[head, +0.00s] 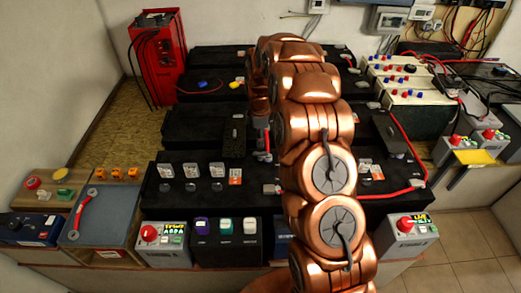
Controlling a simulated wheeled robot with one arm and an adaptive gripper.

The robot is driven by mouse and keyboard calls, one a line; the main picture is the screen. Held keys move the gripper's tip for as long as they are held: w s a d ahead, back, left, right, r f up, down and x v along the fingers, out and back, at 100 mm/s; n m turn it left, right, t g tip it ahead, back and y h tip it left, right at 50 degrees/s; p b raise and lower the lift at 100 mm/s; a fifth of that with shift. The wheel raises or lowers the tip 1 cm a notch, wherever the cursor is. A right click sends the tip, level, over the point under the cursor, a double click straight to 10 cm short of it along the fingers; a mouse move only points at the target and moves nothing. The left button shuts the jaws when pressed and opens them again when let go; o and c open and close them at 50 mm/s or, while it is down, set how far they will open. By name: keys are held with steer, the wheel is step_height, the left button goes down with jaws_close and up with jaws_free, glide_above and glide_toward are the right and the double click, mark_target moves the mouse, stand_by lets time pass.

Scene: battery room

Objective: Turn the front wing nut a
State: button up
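I cannot make out a wing nut for certain in the head view; the parts on the battery tops are too small to tell. My copper arm rises through the middle and bends down at its far end. My gripper (264,141) seems to hang there, small and partly behind the arm, over the middle row of black batteries (190,125). Its fingers are too small and dark to tell open from shut. What lies behind the arm is hidden.
A red unit (156,55) with black cables stands at the back left. A red-handled wrench (84,212) lies on a grey box at the left. Grey boxes with red knobs (150,233) line the front. White-topped batteries (395,78) stand at the right. Tiled floor (470,235) is clear at the lower right.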

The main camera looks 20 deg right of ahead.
mark_target(262, 156)
steer(key=shift+s+f+p, duration=0.1)
steer(key=shift+f+p, duration=0.9)
steer(key=shift+f, duration=2.25)
jaws_close()
